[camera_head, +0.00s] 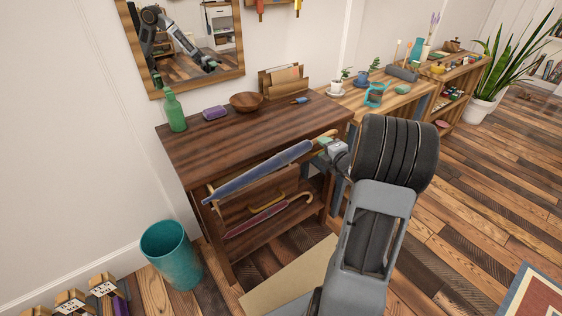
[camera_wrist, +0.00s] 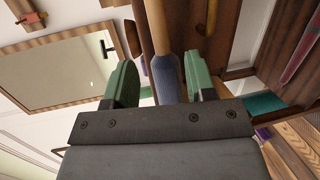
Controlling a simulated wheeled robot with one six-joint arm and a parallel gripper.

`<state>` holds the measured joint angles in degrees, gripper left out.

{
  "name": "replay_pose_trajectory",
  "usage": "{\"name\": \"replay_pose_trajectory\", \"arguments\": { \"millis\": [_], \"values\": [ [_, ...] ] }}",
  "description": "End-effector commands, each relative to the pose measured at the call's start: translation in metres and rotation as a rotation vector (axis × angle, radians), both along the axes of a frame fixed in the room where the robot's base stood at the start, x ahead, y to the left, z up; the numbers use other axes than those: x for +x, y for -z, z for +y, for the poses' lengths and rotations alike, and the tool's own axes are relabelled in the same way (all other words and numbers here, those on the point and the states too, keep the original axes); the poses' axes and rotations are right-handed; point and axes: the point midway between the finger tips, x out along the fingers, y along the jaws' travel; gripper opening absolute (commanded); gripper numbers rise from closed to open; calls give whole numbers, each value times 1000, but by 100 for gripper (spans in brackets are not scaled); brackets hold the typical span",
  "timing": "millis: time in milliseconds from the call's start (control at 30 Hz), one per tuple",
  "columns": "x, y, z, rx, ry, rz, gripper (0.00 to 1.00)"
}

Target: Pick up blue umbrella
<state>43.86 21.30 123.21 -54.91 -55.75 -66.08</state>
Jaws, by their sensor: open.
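The blue umbrella (camera_head: 258,172) is furled and lies slantwise along the front of the dark wooden table, below its top, with its wooden handle end toward my gripper (camera_head: 322,144). In the wrist view, the blue umbrella (camera_wrist: 167,76) and its wooden shaft run between the two green fingers of my gripper (camera_wrist: 160,66). The fingers are apart, with a visible gap on each side of the umbrella. What supports the umbrella is hard to tell.
A dark red umbrella (camera_head: 268,215) with a curved handle lies on the lower shelf. The tabletop (camera_head: 225,143) holds a green bottle (camera_head: 174,110), a wooden bowl (camera_head: 245,102) and a purple item (camera_head: 214,113). A teal bin (camera_head: 172,255) stands at lower left.

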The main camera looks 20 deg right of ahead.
Motion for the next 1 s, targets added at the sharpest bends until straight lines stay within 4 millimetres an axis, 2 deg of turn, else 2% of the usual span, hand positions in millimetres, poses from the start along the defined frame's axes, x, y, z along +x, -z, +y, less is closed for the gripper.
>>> {"name": "replay_pose_trajectory", "arguments": {
  "millis": [400, 767, 1000],
  "values": [
    [45, 10, 3, 0, -1, 0, 51],
    [52, 11, 3, 0, 1, 1, 51],
    [51, 11, 3, 0, 1, 0, 29]
  ]
}}
